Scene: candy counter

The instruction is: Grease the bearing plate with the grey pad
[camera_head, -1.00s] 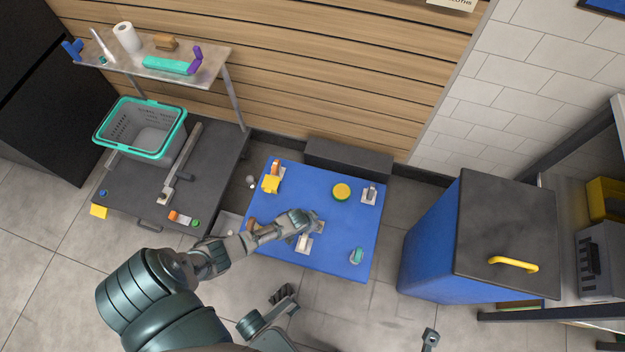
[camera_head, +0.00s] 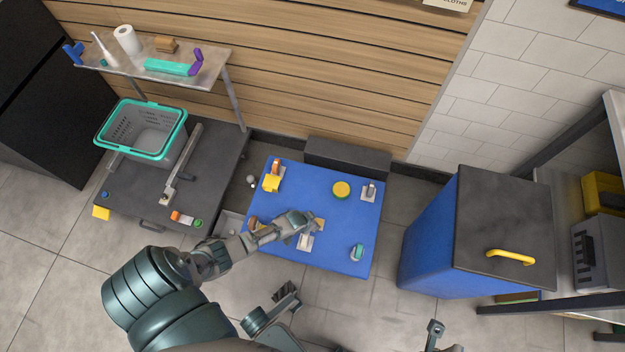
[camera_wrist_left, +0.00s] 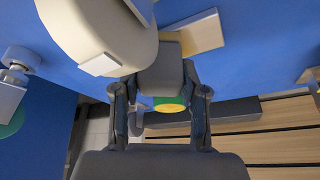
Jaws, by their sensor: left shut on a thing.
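My left gripper (camera_head: 306,219) reaches over the blue table from the left. In the left wrist view its two fingers (camera_wrist_left: 160,95) are closed on a grey block (camera_wrist_left: 160,72), which looks like the grey pad. The head view does not show the pad clearly. A flat tan plate (camera_wrist_left: 205,32), which looks like the bearing plate, lies on the table just behind the pad; it also shows in the head view (camera_head: 319,224) beside the fingertips. The pad overlaps one end of it in the picture; I cannot tell whether they touch.
A dark bench with a grey basket (camera_head: 150,130) stands left, a blue cabinet (camera_head: 430,245) right.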

